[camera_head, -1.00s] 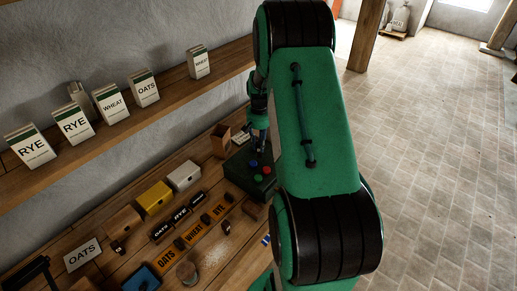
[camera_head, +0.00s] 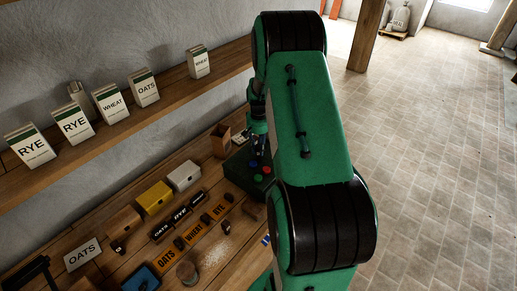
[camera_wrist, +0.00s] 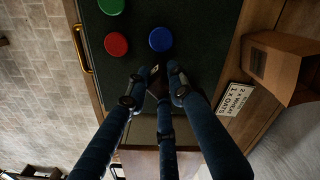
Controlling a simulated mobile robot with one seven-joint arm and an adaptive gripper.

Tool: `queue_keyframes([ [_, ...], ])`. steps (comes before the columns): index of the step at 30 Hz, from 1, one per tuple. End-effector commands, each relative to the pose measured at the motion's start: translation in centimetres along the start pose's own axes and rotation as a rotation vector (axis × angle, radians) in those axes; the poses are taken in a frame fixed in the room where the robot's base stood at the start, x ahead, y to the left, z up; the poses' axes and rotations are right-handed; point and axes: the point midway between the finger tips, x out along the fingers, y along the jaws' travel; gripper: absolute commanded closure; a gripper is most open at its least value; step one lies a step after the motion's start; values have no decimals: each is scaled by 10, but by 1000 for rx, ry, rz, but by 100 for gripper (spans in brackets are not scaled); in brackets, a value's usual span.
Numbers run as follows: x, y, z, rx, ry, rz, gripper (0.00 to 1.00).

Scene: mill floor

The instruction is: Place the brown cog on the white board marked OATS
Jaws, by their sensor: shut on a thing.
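The white board marked OATS (camera_head: 83,254) stands on the wooden bench at the lower left in the head view. My gripper (camera_wrist: 157,80) has its fingertips drawn together over the dark green box in the wrist view. It is shut on a small dark brown piece (camera_wrist: 158,87), seemingly the brown cog; the fingers hide most of its shape. In the head view my gripper (camera_head: 261,152) is by the green box, far right of the OATS board, and what it holds is too small to tell.
The dark green box (camera_head: 238,174) bears red, blue and green buttons. A brown open box (camera_head: 221,141) stands behind it. Yellow (camera_head: 154,198) and white blocks, black and orange labelled strips (camera_head: 194,233) and a blue tray (camera_head: 141,279) lie between the gripper and the OATS board.

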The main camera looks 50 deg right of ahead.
Motion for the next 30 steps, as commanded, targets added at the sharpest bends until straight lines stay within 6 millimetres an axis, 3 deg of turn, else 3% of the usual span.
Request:
queue_keyframes([
  [11,2,0,0,0,1,0,100],
  [12,3,0,0,0,1,0,76],
  [15,2,0,0,0,1,0,59],
  [30,-6,0,-1,0,3,0,59],
])
